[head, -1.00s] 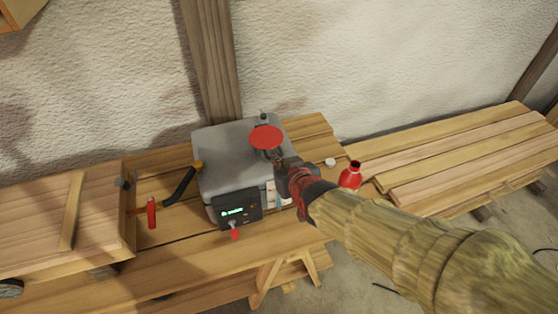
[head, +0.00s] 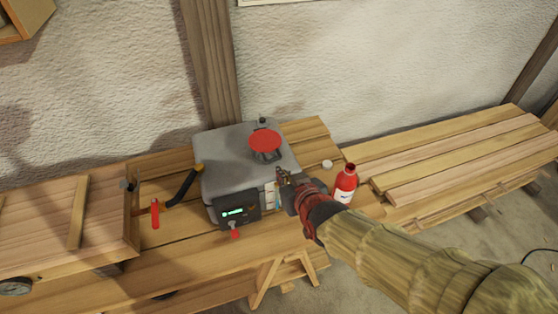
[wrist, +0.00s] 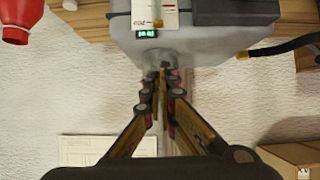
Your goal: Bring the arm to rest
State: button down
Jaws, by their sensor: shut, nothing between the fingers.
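My gripper (head: 283,176) is shut and empty. In the head view its fingertips are at the right front edge of the grey box (head: 225,160), below and right of the red round cap (head: 264,140) on its top. I cannot tell whether they touch the box. In the wrist view the closed fingers (wrist: 160,74) point at the grey box (wrist: 190,42), which shows at the top of the picture. My arm reaches in from the lower right.
A red bottle (head: 345,184) stands close right of my gripper, with a white cap (head: 327,164) near it. Planks (head: 450,150) lie stacked at right.

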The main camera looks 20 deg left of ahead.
jog(key=shift+s+d+f, duration=0.55)
jog(key=shift+s+d, duration=0.1)
jog(key=shift+s, duration=0.2)
jog(key=shift+s+d+f, duration=0.55)
jog(key=shift+s+d, duration=0.05)
jog(key=shift+s, duration=0.25)
